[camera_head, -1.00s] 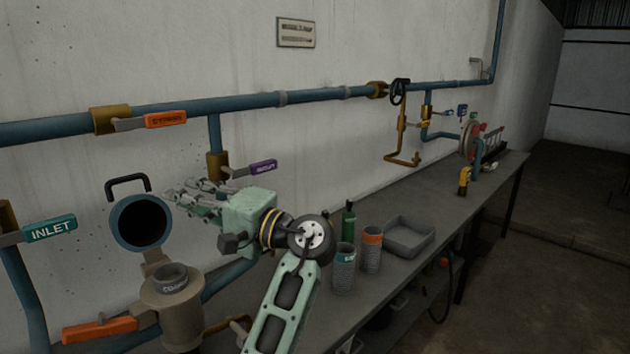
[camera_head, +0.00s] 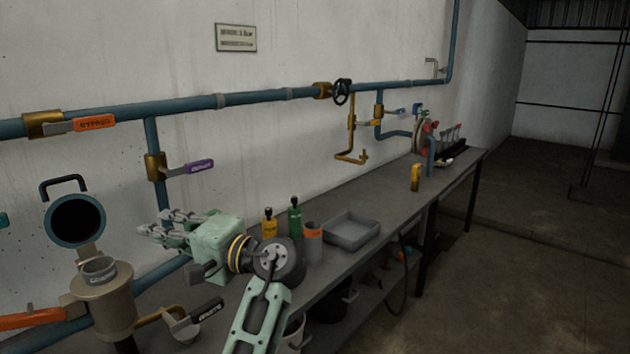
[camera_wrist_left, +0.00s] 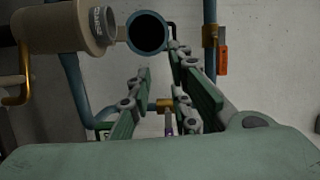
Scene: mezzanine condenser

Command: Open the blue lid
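The blue lid (camera_head: 75,220) is a round blue-rimmed disc with a dark inside and a black handle (camera_head: 62,183). It stands swung up on its hinge, clear of the mouth of the tan vessel (camera_head: 103,298), which holds a grey cup-like insert (camera_head: 99,270). The lid also shows in the left wrist view (camera_wrist_left: 147,33), beyond my fingers. My left gripper (camera_head: 160,228) is to the right of the lid and apart from it. Its fingers are spread and empty in the left wrist view (camera_wrist_left: 160,65). My right gripper is not in view.
A purple-handled valve (camera_head: 190,168) and an orange bypass handle (camera_head: 95,122) sit on the wall pipes. The bench holds a grey tray (camera_head: 352,232), yellow (camera_head: 269,224) and green bottles (camera_head: 295,217), and an orange-banded container (camera_head: 312,245). The bench beyond the tray is mostly clear.

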